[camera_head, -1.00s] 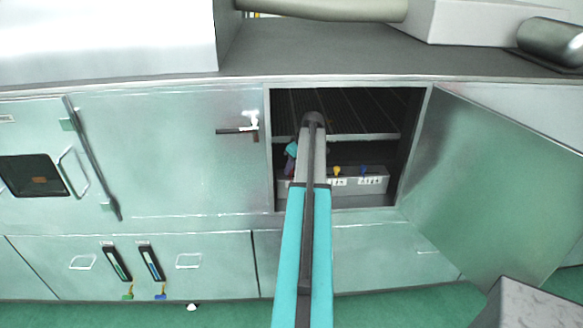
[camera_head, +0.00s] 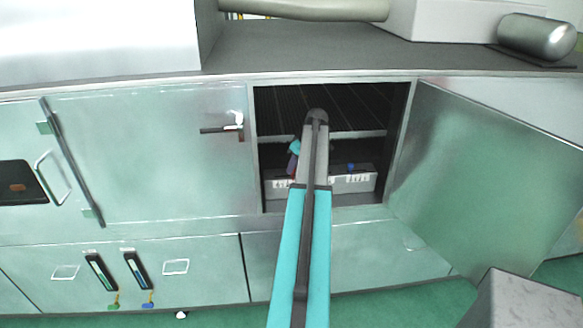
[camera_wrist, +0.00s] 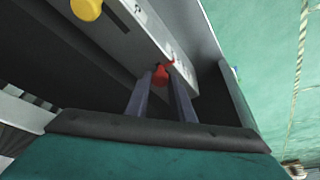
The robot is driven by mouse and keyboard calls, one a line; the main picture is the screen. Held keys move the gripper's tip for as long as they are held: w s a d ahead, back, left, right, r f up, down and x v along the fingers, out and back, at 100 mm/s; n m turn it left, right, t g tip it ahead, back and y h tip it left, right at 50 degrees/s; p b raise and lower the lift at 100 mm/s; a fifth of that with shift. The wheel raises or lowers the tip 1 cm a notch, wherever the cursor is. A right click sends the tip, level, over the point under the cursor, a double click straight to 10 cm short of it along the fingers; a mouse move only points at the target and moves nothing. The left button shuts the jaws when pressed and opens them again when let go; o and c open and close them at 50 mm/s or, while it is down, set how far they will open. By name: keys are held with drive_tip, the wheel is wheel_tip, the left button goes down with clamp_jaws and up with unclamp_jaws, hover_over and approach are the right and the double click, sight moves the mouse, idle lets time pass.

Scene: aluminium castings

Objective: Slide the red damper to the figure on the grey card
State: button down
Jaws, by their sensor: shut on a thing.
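The red damper (camera_wrist: 160,76) is a small red knob on the face of a light grey panel (camera_wrist: 148,32) in the wrist view. The fingers of my gripper (camera_wrist: 162,84) are closed around it, one on each side. In the head view the same panel (camera_head: 362,183) sits low inside the open cabinet compartment, and my arm covers its middle. Part of my teal wrist (camera_head: 294,148) shows left of the arm; the fingertips are too small to make out there. White markings show on the panel. I cannot pick out the grey card or its figure.
A yellow knob (camera_wrist: 87,8) is on the same panel in the wrist view; a blue knob (camera_head: 351,167) shows in the head view. A wire shelf (camera_head: 352,134) is above the panel. The open door (camera_head: 480,170) stands to the right, and a grey block (camera_head: 520,300) at lower right.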

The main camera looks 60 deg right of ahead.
drive_tip(key=c, duration=1.5)
unclamp_jaws()
drive_tip(key=shift+s+d, duration=0.2)
drive_tip(key=shift+s, duration=0.05)
drive_tip(key=shift+c, duration=0.2)
drive_tip(key=shift+w, duration=0.1)
drive_tip(key=shift+r, duration=0.1)
drive_tip(key=b+v, duration=0.2)
drive_tip(key=v, duration=0.5)
drive_tip(key=shift+r+b, duration=0.2)
drive_tip(key=shift+b, duration=0.1)
